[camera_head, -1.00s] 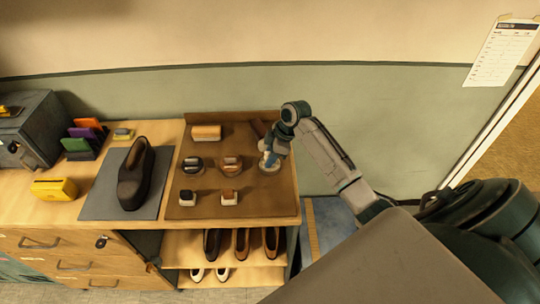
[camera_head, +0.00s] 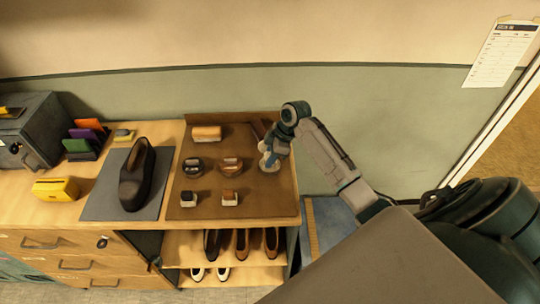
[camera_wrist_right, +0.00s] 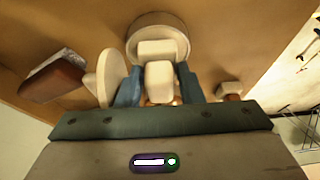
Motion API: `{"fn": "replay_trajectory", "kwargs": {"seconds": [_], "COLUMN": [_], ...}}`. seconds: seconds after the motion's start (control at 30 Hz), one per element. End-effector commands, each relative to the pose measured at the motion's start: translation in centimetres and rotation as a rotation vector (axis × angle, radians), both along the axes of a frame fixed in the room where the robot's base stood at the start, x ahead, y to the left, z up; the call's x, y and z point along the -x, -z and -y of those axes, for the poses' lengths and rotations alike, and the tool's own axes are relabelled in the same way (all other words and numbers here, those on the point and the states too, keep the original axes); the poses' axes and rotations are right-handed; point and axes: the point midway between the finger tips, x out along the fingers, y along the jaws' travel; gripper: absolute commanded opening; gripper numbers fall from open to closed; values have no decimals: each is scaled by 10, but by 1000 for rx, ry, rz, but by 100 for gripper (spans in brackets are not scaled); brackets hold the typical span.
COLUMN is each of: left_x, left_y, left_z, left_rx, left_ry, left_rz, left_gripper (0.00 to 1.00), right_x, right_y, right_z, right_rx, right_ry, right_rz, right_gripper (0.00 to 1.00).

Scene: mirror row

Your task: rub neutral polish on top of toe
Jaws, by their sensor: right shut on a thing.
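A dark brown shoe (camera_head: 135,180) lies on a grey mat (camera_head: 97,207) on the bench, its top side up. My right gripper (camera_head: 269,158) is over the right side of a brown work mat (camera_head: 262,205), well to the right of the shoe. In the right wrist view its blue fingers (camera_wrist_right: 160,88) are shut on a cream block-shaped applicator (camera_wrist_right: 160,76). The applicator is at a round pale tin (camera_wrist_right: 158,22); I cannot tell whether it touches the contents. A pale disc (camera_wrist_right: 103,78), perhaps the lid, stands on edge beside the tin. My left gripper is not in view.
Two other tins, dark (camera_head: 193,165) and brown (camera_head: 230,164), and two small applicators (camera_head: 189,198) (camera_head: 230,198) sit between my gripper and the shoe. A brush (camera_head: 206,132) lies behind them.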

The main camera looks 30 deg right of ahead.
Motion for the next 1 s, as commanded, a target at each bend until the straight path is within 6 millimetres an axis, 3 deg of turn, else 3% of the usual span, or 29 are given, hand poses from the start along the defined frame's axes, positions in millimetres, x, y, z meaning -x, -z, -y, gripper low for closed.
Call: {"fn": "replay_trajectory", "kwargs": {"seconds": [0.03, 0.47, 0.73, 1.0], "left_x": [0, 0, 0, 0], "left_y": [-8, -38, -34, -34], "left_z": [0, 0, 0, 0], "left_rx": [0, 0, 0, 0], "left_ry": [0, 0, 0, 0], "left_rz": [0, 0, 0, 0], "left_gripper": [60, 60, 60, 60], "right_x": [0, -1, -1, -1], "right_y": [-9, -44, -62, -64], "right_z": [0, 0, 1, 0], "right_rx": [1, 0, 1, 1], "right_ry": [-1, 0, 0, 0], "right_rz": [1, 2, 4, 3], "right_gripper": [15, 15, 15, 15]}}
